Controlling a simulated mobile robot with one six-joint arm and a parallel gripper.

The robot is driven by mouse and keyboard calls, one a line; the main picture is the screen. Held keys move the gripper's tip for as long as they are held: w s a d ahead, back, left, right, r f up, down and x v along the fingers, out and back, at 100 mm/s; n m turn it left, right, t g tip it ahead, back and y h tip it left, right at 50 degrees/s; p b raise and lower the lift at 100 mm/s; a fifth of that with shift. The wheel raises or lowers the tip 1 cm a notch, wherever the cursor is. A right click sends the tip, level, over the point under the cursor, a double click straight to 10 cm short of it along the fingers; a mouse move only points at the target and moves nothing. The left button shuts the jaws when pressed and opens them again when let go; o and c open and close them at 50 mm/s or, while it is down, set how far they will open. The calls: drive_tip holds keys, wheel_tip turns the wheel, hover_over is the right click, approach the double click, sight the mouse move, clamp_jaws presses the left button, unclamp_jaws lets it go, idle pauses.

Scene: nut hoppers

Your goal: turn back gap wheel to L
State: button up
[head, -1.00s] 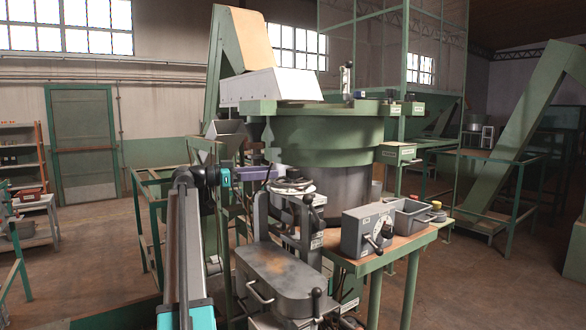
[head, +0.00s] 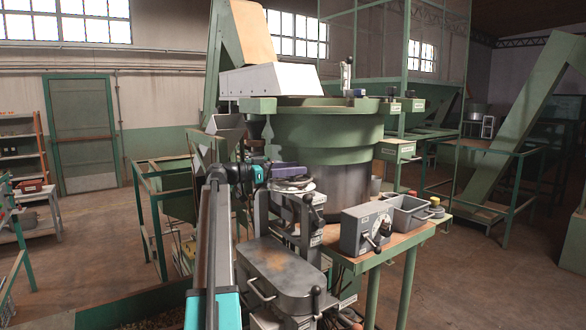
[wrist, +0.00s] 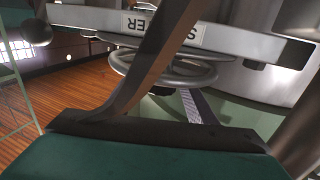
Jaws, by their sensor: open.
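A round grey handwheel (head: 294,185) lies flat on the roller unit beside the green bowl in the head view. I cannot tell whether it is the back gap wheel, and no L mark is readable. In the wrist view a ring-shaped handwheel (wrist: 165,72) shows under a grey plate with a partly hidden white label (wrist: 160,28). My gripper (head: 290,171) is at the handwheel, overlapping its far left side in the head view. It is open. One dark finger crosses in front of the wheel in the wrist view; contact cannot be told.
A lever with a black knob (head: 308,198) stands just in front of the wheel. The large green bowl (head: 325,130) is close behind. A grey control box (head: 366,226) and an open bin (head: 408,212) sit on the table at right. A grey lidded housing (head: 280,270) is nearer.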

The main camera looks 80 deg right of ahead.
drive_tip(key=c, duration=1)
drive_tip(key=shift+d, duration=0.15)
drive_tip(key=shift+c, duration=0.3)
drive_tip(key=shift+a, duration=0.2)
